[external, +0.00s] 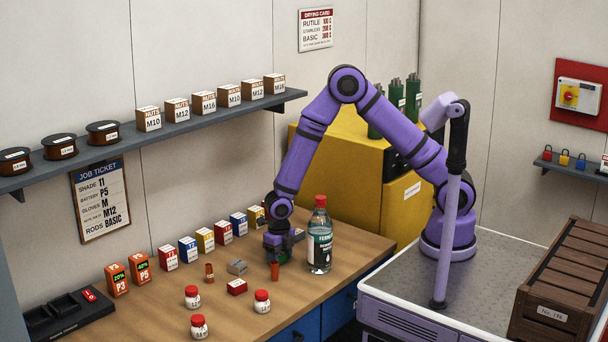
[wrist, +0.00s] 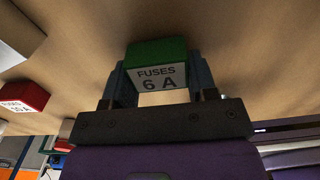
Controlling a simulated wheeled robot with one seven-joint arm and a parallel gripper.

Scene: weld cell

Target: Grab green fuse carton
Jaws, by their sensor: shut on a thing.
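The green fuse carton (wrist: 158,52) shows in the wrist view with a white label reading FUSES 6 A. It sits between the two fingers of my gripper (wrist: 157,80), which is shut on it. Whether the carton still touches the bench is not clear.
The bottle (external: 320,238) stands close to my gripper's right. A red fuse carton (external: 237,287), a grey box (external: 237,267) and an orange-brown piece (external: 275,271) lie nearby. Small jars (external: 262,301) stand in front. A row of boxes (external: 205,240) lines the back.

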